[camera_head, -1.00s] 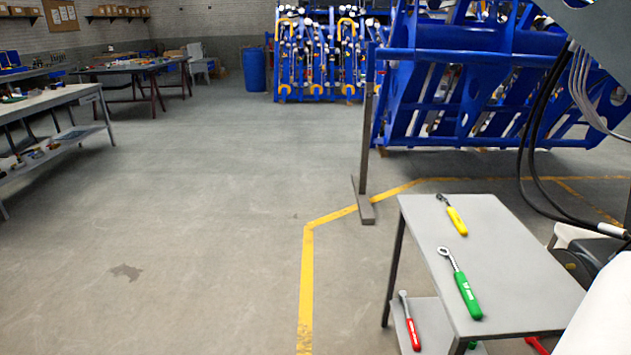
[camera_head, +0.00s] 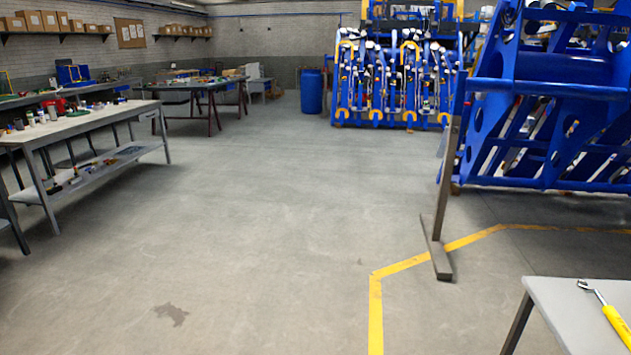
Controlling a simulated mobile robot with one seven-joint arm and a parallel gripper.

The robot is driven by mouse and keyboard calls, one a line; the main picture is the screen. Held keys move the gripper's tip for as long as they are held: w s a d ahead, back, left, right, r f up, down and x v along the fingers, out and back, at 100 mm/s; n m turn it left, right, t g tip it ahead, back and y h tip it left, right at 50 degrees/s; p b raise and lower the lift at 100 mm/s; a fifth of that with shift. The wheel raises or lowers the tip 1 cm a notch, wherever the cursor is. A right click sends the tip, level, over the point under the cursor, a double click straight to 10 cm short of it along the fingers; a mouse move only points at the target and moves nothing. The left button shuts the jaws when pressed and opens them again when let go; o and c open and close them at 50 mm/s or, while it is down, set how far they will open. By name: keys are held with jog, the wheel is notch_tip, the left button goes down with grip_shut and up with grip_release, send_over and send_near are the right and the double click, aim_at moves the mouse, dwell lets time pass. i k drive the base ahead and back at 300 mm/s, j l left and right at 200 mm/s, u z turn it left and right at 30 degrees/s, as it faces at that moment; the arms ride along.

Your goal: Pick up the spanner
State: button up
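A grey table (camera_head: 560,299) stands at the lower right corner, cut off by the picture's edge. On it lies a tool with a yellow handle (camera_head: 615,322) and a short metal head, partly out of frame. I cannot tell whether it is the spanner. No green-handled or red-handled tool shows now. My gripper is not in view.
Long workbenches (camera_head: 95,122) with small parts stand at the left. A blue barrel (camera_head: 311,92) and a blue rack (camera_head: 392,85) are at the back. A blue chassis frame (camera_head: 560,100) and a grey post on a foot (camera_head: 437,245) stand right. The middle floor is clear.

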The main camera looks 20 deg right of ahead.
aim_at(618, 325)
jog(key=i+z, duration=0.45)
jog(key=z, duration=0.3)
jog(key=i+z, duration=0.35)
jog(key=i+l+z, duration=0.1)
jog(key=i+z, duration=0.35)
jog(key=z, duration=0.25)
jog(key=i+z, duration=0.35)
jog(key=k+l, duration=0.05)
jog(key=k, duration=0.05)
